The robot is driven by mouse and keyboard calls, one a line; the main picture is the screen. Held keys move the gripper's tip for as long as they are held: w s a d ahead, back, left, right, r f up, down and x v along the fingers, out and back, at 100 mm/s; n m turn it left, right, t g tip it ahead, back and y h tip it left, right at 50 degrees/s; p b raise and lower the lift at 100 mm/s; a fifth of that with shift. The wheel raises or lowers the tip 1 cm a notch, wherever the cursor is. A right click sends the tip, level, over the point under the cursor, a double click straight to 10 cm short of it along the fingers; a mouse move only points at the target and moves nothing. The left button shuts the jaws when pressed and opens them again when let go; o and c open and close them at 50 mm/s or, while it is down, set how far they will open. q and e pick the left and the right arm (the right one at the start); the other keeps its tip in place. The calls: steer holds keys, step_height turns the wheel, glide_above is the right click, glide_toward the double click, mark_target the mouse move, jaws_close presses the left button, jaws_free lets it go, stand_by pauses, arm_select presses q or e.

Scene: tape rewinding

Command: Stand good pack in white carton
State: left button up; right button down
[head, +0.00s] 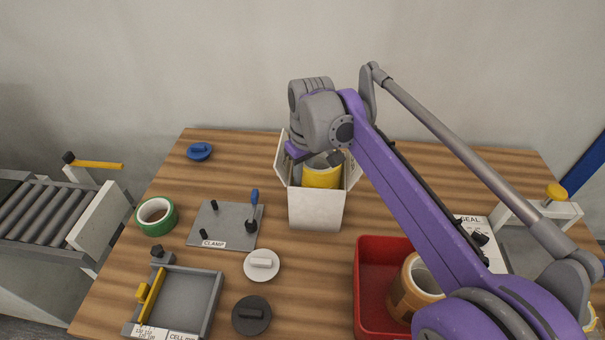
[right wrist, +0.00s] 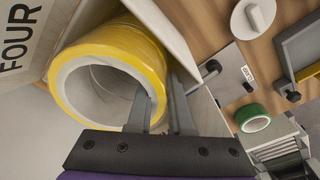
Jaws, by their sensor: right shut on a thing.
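The white carton (head: 316,210) stands open on the table in the head view, its flaps spread. A yellow tape roll (head: 321,178) is inside its mouth, partly hidden by my right arm. My right gripper (head: 314,160) is over the carton. In the right wrist view, my right gripper (right wrist: 160,115) is shut on the wall of the yellow roll (right wrist: 146,50), one finger inside the ring and one outside. The carton's walls (right wrist: 183,40) surround the roll there. Whether the roll touches the carton's floor is hidden. My left gripper is not in view.
A red bin (head: 364,290) with a tan roll (head: 408,290) stands front right. A clamp plate (head: 225,232), green tape (head: 156,215), white disc (head: 262,265), dark disc (head: 251,315) and grey tray (head: 190,300) lie left of the carton. A blue disc (head: 199,151) lies at the back left.

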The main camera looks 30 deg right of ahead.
steer(key=c, duration=0.5)
jaws_free()
steer(key=shift+r+p, duration=3.05)
steer(key=shift+r, duration=0.5)
steer(key=shift+s+f, duration=0.1)
